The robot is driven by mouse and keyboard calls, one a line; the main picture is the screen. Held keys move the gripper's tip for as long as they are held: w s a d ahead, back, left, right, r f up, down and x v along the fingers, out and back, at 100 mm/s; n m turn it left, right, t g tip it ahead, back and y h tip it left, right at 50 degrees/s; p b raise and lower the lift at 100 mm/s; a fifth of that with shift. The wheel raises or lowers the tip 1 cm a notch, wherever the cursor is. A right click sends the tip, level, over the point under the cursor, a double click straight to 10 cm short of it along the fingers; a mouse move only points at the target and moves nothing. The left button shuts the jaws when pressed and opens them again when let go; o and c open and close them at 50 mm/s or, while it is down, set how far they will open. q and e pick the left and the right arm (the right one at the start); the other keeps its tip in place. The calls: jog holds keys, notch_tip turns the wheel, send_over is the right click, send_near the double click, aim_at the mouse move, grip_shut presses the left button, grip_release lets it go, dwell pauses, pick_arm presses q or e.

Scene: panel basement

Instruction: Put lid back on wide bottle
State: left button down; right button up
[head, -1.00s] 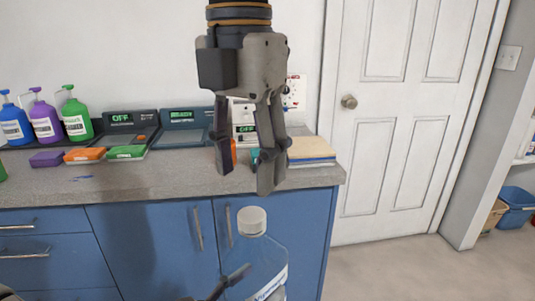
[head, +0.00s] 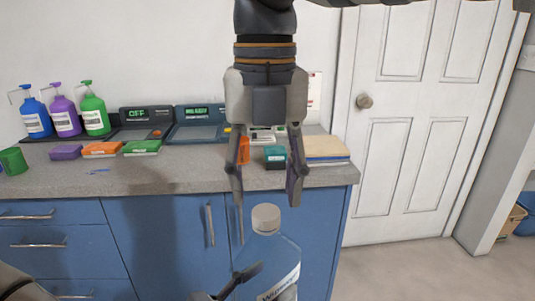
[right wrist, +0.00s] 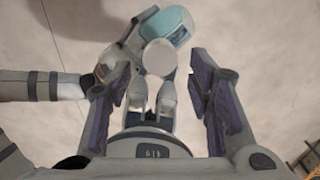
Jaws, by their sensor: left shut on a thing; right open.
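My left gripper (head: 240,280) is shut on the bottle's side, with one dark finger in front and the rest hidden. My right gripper (head: 265,192) is open and empty, pointing down, its fingertips just above and to either side of the lid. In the right wrist view the lid (right wrist: 160,57) is a pale disc between the open fingers.
A grey counter (head: 190,180) over blue cabinets is behind. On it are several coloured pump bottles (head: 64,115), an orange box (head: 102,149), a green box (head: 142,147), a teal box (head: 275,156) and two scale-like devices (head: 141,124). A white door (head: 415,130) is at right.

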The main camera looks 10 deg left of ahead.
aim_at(266, 211)
jog(key=shift+f, duration=1.75)
